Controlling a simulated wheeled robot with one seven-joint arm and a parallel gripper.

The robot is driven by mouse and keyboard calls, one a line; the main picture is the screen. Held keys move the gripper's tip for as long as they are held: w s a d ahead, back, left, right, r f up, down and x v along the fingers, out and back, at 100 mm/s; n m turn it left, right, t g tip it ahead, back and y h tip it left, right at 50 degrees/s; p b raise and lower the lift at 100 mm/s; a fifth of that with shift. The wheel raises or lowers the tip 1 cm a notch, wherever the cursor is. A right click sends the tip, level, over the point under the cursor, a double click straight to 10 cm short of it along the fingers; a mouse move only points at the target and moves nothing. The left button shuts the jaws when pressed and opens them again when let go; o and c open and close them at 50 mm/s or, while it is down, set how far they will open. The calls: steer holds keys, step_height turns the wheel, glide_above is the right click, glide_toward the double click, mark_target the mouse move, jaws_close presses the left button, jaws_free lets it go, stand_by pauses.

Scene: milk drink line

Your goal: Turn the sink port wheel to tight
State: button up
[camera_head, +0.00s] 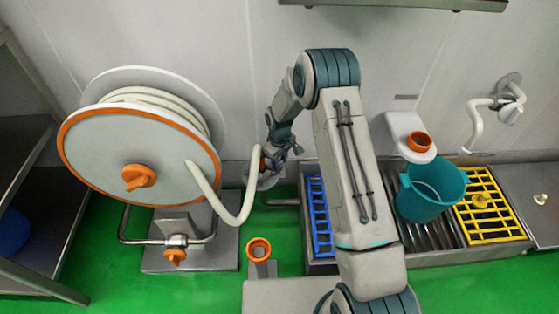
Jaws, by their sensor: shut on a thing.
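My gripper (280,151) is at the wall side of the sink, left of my arm, and points downward. It is shut on a small orange part, which looks like the sink port wheel (263,163). Most of this wheel is hidden by the fingers, and I cannot read how tight it is. A pale grey port body (265,181) shows just below it. The white hose (235,219) loops from the reel and rises to this spot; its end is hard to make out.
A large hose reel (100,160) with an orange rim stands at the left. An orange-topped stand (258,248) is in front. Right of my arm are a white holder with an orange ring (418,141), a teal bucket (414,205), a yellow rack (490,218) and a wall tap (478,125).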

steer(key=o, duration=1)
steer(key=shift+r, duration=0.1)
step_height(320, 180, up, 14)
steer(key=p, duration=0.4)
steer(key=shift+c, duration=0.3)
